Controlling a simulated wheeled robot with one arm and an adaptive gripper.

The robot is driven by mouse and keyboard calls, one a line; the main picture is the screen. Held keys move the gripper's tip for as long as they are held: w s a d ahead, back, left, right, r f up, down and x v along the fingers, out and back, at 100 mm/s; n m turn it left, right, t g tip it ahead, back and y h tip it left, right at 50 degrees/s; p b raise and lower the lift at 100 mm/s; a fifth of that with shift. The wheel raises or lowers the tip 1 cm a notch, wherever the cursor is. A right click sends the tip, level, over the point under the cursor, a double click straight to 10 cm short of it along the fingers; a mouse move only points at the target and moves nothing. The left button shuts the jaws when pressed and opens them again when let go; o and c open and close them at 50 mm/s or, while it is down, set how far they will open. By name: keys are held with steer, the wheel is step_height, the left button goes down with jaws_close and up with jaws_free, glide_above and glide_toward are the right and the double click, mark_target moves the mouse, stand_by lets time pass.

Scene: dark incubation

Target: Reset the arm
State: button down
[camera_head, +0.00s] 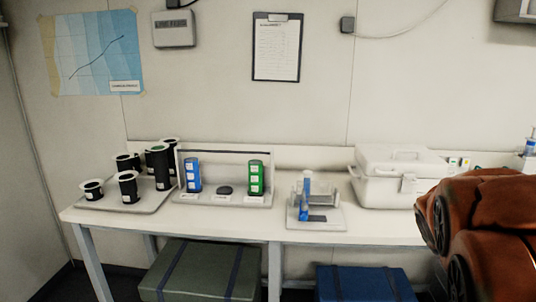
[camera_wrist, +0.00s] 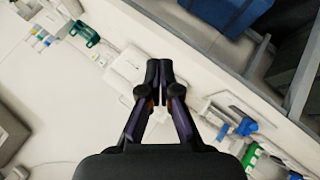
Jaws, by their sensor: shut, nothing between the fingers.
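My gripper (camera_wrist: 159,75) shows in the wrist view with its two dark fingers together and nothing between them. It is over the bench area, with the white case (camera_wrist: 128,70) just left of the fingertips. In the head view the orange-brown links of my arm fill the lower right, and the gripper is not visible there. How high the gripper is above the bench cannot be told.
The bench (camera_head: 375,229) carries a white case (camera_head: 393,181), a stand with a blue tube (camera_head: 304,200), a rack with blue (camera_head: 193,175) and green (camera_head: 256,177) cylinders, and a tray (camera_head: 152,204) of black containers. Green (camera_head: 185,268) and blue (camera_head: 362,284) boxes sit below.

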steer(key=s+a+f+m+g+y+p, duration=0.1)
steer(key=s+a+f+g+y, duration=0.2)
steer(key=s+a, duration=1)
steer(key=s+a+f+g+y+p, duration=0.1)
steer(key=s+a+f+g+y, duration=0.3)
steer(key=s+a, duration=0.9)
steer(key=s+g, duration=0.1)
steer(key=s, duration=0.1)
steer(key=shift+s+f+m, duration=0.3)
steer(key=shift+f+m, duration=0.1)
steer(key=shift+a, duration=0.1)
